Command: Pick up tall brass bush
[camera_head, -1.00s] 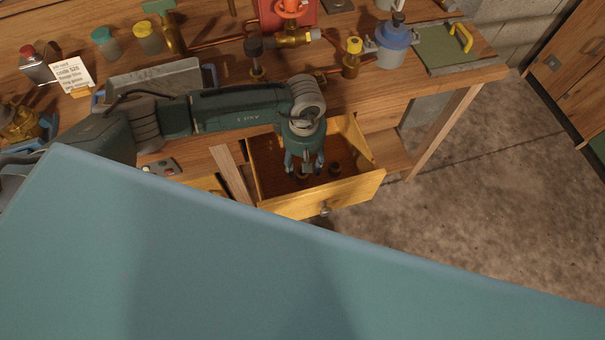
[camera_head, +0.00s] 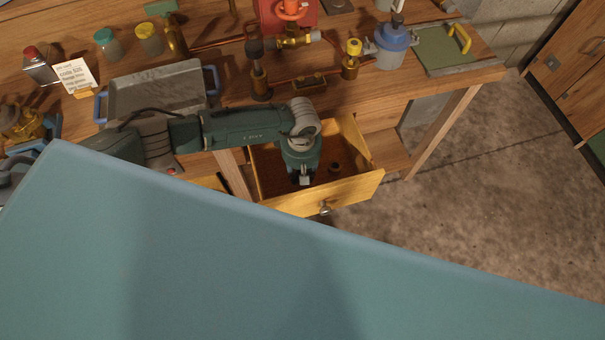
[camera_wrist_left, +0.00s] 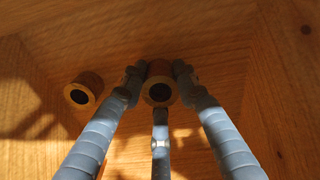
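The tall brass bush (camera_wrist_left: 160,92), a round brass-coloured cylinder with a dark hole, stands between my left gripper's three fingertips in the left wrist view. The fingertips appear to touch its sides. In the head view my left gripper (camera_head: 305,179) points down inside the open drawer (camera_head: 347,193) and hides this bush. A second brass bush (camera_wrist_left: 83,90), looking smaller, stands apart to the left in the wrist view; it also shows in the head view (camera_head: 334,167), right of the gripper. I cannot tell whether the held bush touches the drawer floor. My right gripper is not in view.
The drawer walls rise close around my gripper. On the workbench above are a grey metal tray (camera_head: 158,90), a dark-topped brass post (camera_head: 259,72), a yellow-topped brass part (camera_head: 351,60) and a blue-lidded jar (camera_head: 391,45). Bare concrete floor (camera_head: 480,170) lies to the right.

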